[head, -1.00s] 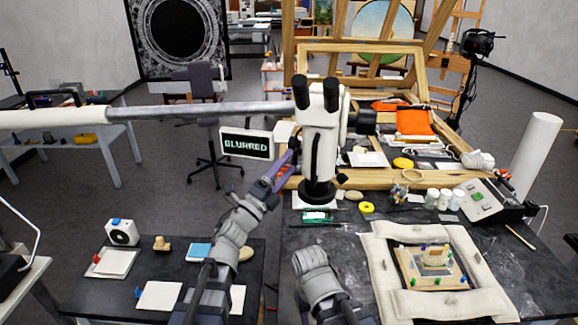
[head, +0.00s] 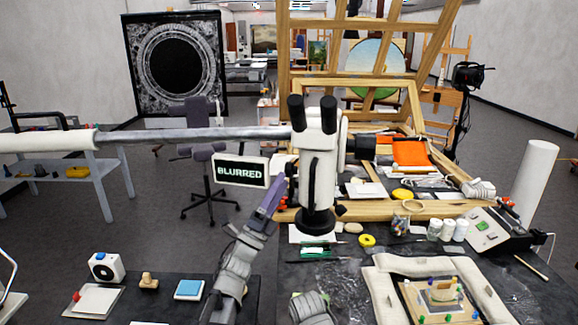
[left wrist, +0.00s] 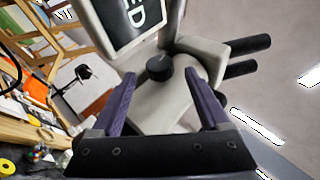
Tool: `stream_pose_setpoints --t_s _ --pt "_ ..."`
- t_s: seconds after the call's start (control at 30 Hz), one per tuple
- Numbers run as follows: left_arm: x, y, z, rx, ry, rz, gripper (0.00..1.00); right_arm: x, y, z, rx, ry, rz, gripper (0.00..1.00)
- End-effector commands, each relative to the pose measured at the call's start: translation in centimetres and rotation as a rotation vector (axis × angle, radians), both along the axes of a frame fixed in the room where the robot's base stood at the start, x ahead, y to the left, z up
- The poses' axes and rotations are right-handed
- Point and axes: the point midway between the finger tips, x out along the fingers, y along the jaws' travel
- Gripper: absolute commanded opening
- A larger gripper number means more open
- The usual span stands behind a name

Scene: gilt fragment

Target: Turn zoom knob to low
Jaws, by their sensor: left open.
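The white microscope (head: 318,160) with black eyepieces stands upright on a black base on the dark bench. Its screen (head: 241,171) reads BLURRED, and part of that screen shows in the left wrist view (left wrist: 135,12). A round black knob (left wrist: 159,67) sits on the microscope's side. My left gripper (head: 283,182) is beside the microscope, just right of the screen. In the left wrist view its purple fingers (left wrist: 160,88) are open, one on each side of the knob, with gaps between. I cannot tell the knob's setting. Only part of my right arm shows; its gripper is out of view.
A padded frame (head: 385,290) holding a small model lies to the right on the bench. White jars (head: 447,230), a yellow tape roll (head: 367,240) and a grey device (head: 488,226) are near it. A long grey boom runs left from the microscope.

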Motion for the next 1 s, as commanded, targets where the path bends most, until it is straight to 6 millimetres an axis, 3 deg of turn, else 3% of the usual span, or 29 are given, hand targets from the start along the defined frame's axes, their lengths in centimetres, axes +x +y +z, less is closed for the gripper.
stream_pose_setpoints --t_s 0.03,0.23,0.6,1.0 --pt "0.7 -0.5 1.1 0.000 0.000 -0.001 0.79 0.0 0.0 1.1 0.000 0.000 0.000 0.50" --pt "2.4 -1.9 3.1 0.000 -0.001 -0.002 0.79 0.0 0.0 3.1 0.000 0.000 0.000 0.50" --pt "2.9 -2.4 3.4 0.001 0.000 -0.001 0.79 0.0 0.0 3.4 0.000 0.000 0.000 0.50" --pt "2.9 -2.4 3.4 0.001 0.000 -0.001 0.34 0.0 0.0 3.4 0.000 0.000 0.000 0.50"
